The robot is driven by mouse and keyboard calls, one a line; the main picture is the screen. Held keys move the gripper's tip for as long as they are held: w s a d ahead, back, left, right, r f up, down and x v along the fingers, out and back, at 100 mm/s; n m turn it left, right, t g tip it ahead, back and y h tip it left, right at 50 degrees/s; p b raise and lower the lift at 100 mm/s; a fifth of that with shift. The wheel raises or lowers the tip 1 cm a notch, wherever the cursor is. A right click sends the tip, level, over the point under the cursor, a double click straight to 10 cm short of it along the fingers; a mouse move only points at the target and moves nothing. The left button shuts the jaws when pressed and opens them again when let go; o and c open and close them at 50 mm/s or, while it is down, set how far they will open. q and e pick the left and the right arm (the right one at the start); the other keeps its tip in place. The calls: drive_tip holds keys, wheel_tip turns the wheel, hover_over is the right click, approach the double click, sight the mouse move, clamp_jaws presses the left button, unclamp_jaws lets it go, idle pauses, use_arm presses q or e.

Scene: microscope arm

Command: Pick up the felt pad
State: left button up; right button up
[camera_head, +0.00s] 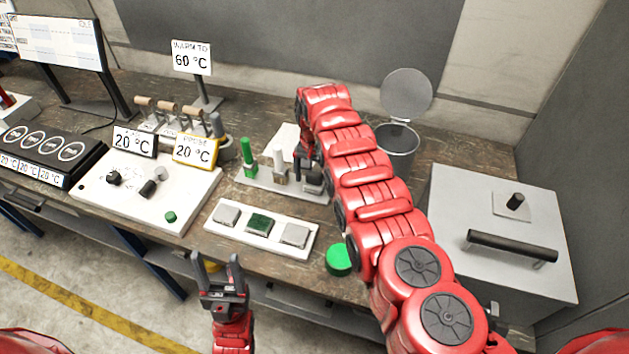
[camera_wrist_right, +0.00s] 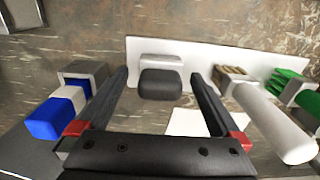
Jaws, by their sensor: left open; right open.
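The felt pad seems to be the dark grey, rounded block (camera_head: 312,181) at the right end of the white rack (camera_head: 262,184); I cannot be sure. In the right wrist view this dark block (camera_wrist_right: 160,84) sits between my right gripper's fingers (camera_wrist_right: 158,77), against a pale grey holder (camera_wrist_right: 162,61). The fingers are open, one on each side, with a visible gap to it. In the head view my right gripper (camera_head: 305,160) is over the rack's right end, partly hidden by its own arm. My left gripper (camera_head: 219,265) is open and empty before the table's front edge.
A white handle (camera_head: 279,163) and a green handle (camera_head: 248,160) stand on the rack. A blue-and-white piece (camera_wrist_right: 58,112) lies beside one finger. A tray (camera_head: 211,229) with three square pads is in front. A bin (camera_head: 398,150) and a grey box (camera_head: 500,275) stand to the right.

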drive_tip(key=shift+f, duration=0.1)
drive_tip(key=c, duration=1.4)
drive_tip(key=shift+c, duration=0.2)
drive_tip(key=shift+r, duration=0.2)
